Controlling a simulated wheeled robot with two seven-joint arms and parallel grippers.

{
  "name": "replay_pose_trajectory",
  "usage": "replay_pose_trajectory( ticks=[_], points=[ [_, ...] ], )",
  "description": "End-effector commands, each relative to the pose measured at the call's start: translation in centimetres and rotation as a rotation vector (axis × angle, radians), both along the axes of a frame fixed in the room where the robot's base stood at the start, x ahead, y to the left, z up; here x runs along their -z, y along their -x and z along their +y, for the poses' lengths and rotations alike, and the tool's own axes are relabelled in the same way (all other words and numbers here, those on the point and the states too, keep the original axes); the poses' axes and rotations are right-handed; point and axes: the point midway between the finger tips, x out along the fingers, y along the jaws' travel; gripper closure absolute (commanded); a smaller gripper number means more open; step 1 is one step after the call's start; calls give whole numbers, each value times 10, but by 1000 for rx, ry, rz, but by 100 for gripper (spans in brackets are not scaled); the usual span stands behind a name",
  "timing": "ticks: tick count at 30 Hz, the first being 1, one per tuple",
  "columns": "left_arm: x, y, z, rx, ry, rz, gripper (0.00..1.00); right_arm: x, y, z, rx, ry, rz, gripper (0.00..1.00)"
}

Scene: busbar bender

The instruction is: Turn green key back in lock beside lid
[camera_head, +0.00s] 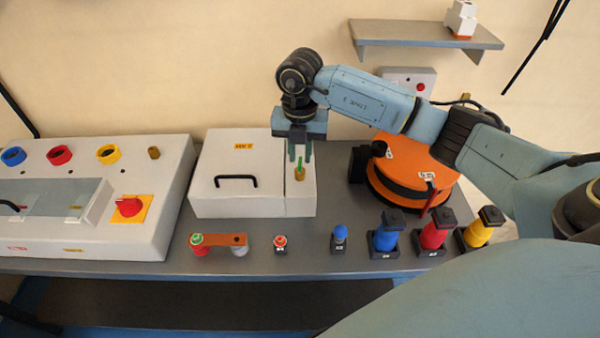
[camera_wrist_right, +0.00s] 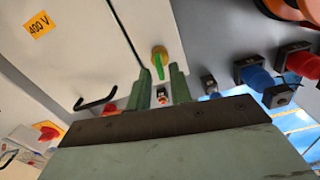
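The green key (camera_head: 300,163) stands in the brass lock (camera_head: 300,174) on the white box's right strip, beside the lid (camera_head: 225,170) with a black handle. The lid lies flat on the box. My right gripper (camera_head: 300,156) points down at the key from above. In the right wrist view, the green key (camera_wrist_right: 159,68) shows between the two fingertips (camera_wrist_right: 160,76), with a gap on each side. The brass lock (camera_wrist_right: 158,52) shows just beyond them. The right gripper is open. My left gripper is not in view.
A white panel (camera_head: 140,215) with coloured rings and a red switch (camera_head: 130,206) stands at left. An orange round device (camera_head: 410,185) is right of the box.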

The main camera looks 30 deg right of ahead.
Motion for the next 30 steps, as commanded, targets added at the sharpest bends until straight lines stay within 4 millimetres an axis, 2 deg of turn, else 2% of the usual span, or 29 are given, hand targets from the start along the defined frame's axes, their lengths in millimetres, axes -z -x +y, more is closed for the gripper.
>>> replay_pose_trajectory(
  ticks=[1, 6, 25, 30],
  points=[
    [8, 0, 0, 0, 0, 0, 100, 10, 0, 0, 1, 1, 1, 79],
    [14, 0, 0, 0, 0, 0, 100, 22, 0, 0, 0, 0, 0, 79],
    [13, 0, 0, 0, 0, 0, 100, 22, 0, 0, 0, -1, -1, 79],
    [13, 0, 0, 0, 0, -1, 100, 22, 0, 0, 0, -1, -1, 100]
  ],
)
